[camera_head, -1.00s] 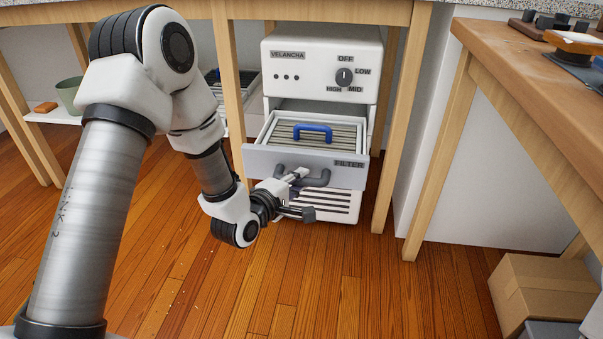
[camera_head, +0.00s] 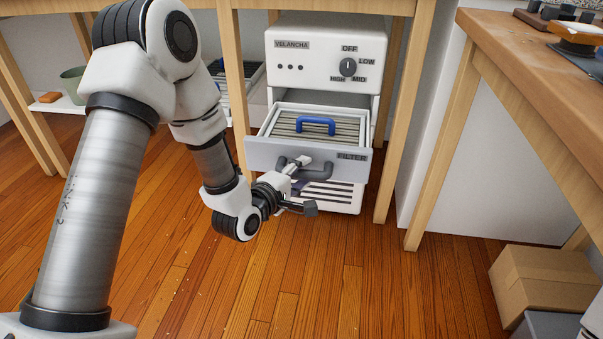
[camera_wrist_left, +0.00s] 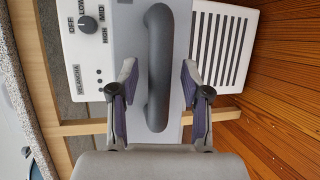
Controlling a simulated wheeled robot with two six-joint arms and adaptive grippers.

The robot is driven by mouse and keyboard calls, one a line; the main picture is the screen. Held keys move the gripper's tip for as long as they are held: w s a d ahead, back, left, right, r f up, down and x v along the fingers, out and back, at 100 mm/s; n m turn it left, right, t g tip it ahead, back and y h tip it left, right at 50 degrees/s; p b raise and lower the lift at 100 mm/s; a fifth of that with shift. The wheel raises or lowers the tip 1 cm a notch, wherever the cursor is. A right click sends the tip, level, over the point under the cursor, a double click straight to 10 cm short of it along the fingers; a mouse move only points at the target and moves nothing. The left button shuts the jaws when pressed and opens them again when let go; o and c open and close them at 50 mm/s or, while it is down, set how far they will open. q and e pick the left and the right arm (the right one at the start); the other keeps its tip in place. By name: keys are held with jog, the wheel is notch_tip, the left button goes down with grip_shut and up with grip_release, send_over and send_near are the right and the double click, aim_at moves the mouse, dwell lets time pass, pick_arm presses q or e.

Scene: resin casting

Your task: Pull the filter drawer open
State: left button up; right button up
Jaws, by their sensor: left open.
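The filter drawer (camera_head: 262,153) is pulled out from the white VELANCHA unit (camera_head: 322,37). A slatted filter with a blue handle (camera_head: 316,124) lies inside it. The drawer's dark grey handle (camera_head: 318,173) is on its front. It also shows in the left wrist view (camera_wrist_left: 158,60). My left gripper (camera_head: 305,184) is at the handle's left part. In the left wrist view my left gripper (camera_wrist_left: 158,88) is open, with one finger on each side of the handle bar and visible gaps between. My right gripper is not in view.
Wooden table legs (camera_head: 398,115) stand either side of the unit. A wooden bench (camera_head: 530,80) is at the right, with a cardboard box (camera_head: 550,283) below it. A green cup (camera_head: 73,87) stands on a low shelf at the left. The floor before the drawer is clear.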

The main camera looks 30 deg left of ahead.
pick_arm(q)
jog(key=d+v, duration=0.1)
jog(key=v, duration=0.6)
jog(key=shift+a, duration=0.5)
